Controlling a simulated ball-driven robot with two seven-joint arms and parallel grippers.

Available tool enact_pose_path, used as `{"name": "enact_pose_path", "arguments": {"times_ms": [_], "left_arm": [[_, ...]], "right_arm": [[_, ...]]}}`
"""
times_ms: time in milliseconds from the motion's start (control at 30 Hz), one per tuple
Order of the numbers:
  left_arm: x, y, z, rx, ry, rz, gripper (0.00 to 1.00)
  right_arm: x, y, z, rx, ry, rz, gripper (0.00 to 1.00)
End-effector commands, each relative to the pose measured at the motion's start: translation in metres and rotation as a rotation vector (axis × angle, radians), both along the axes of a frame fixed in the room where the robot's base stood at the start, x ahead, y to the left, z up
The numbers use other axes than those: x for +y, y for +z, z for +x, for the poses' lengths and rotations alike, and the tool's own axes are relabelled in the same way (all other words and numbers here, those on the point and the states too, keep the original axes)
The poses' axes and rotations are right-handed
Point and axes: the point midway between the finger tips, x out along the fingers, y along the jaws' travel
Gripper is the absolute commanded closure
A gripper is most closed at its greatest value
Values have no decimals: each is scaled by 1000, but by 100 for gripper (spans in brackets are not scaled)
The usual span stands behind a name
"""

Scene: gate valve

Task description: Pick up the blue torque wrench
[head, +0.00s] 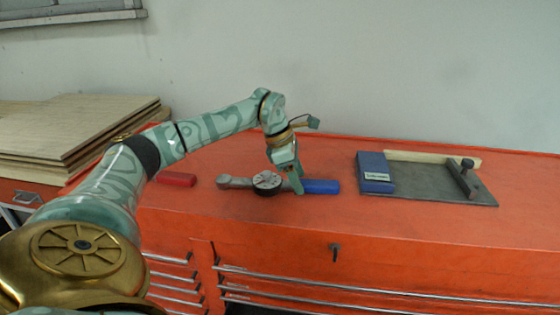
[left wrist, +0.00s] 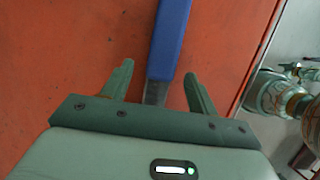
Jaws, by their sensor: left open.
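The torque wrench (head: 268,183) lies on the orange cabinet top, with a grey head at the left, a round dial in the middle and a blue handle (head: 322,187) at the right. My left gripper (head: 292,182) is over the wrench, between the dial and the handle. In the left wrist view, the open left gripper (left wrist: 157,85) has one finger on each side of the wrench, where the blue handle (left wrist: 170,42) meets the grey shaft (left wrist: 156,93). I see a gap on both sides. The wrench's dial is hidden in that view. My right gripper is not in view.
A red object (head: 176,179) lies left of the wrench. A dark plate (head: 430,192) with a blue box (head: 375,172) and a clamp-like block (head: 463,178) stands at the right. Stacked boards (head: 80,130) are at the left. The cabinet's front edge is close.

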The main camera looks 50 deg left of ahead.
Motion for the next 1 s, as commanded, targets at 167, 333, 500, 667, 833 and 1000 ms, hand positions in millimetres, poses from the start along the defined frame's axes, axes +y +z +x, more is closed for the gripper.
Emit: {"name": "enact_pose_path", "arguments": {"times_ms": [167, 333, 500, 667, 833, 1000], "left_arm": [[-3, -12, 3, -1, 0, 1, 41], [-3, -11, 3, -1, 0, 1, 55], [-3, -11, 3, -1, 0, 1, 100], [-3, -9, 4, -4, 0, 0, 100], [-3, -8, 4, -4, 0, 0, 100], [-3, 1, 4, -6, 1, -1, 100]], "right_arm": [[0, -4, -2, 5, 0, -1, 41], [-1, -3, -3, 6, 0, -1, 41], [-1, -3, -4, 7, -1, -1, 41], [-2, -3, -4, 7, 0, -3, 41], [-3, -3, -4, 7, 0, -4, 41], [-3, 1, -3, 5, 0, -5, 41]]}}
